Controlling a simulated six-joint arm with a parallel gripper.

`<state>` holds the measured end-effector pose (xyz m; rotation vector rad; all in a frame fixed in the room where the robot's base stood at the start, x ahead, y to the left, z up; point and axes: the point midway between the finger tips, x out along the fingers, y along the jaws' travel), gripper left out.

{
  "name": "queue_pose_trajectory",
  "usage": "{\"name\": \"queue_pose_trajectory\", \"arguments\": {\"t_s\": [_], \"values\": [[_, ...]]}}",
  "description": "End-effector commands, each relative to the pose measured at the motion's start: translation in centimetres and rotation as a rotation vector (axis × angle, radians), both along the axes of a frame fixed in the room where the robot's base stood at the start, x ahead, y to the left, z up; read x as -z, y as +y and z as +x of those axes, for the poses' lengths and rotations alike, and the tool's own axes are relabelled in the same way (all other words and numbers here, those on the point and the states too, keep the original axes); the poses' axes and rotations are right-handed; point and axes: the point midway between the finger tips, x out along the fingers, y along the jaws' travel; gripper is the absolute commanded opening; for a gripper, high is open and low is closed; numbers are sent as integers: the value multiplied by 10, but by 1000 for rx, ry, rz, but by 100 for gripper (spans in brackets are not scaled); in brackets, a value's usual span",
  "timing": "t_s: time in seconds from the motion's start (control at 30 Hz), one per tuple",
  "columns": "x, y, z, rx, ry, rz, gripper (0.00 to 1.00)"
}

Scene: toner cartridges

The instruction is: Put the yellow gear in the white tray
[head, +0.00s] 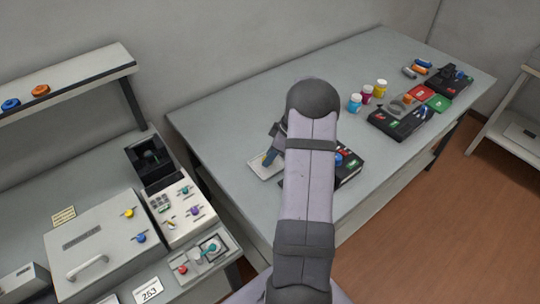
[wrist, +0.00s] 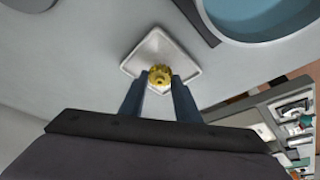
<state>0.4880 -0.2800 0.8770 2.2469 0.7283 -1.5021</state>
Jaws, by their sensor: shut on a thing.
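The yellow gear (wrist: 159,76) is between the fingertips of my gripper (wrist: 158,82) in the wrist view. My gripper is shut on it. I cannot tell how high the gear is above the tray. In the head view the white tray (head: 259,166) lies on the grey table, partly hidden by my arm. My gripper (head: 267,160) is over the tray there, and a small bit of yellow shows at its tip.
A black box with coloured parts (head: 350,165) stands just right of my arm. Several jars (head: 367,94) and a black tray (head: 400,122) are farther right. The table (head: 225,112) is clear left of the white tray. A bench with a control panel (head: 180,212) is at the left.

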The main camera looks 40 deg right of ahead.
Motion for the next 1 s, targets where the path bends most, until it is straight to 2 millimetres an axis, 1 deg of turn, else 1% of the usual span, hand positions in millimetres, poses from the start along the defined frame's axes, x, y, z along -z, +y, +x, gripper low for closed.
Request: {"name": "queue_pose_trajectory", "arguments": {"t_s": [1.0], "values": [[6,0,0,-1,-1,-1,9]]}}
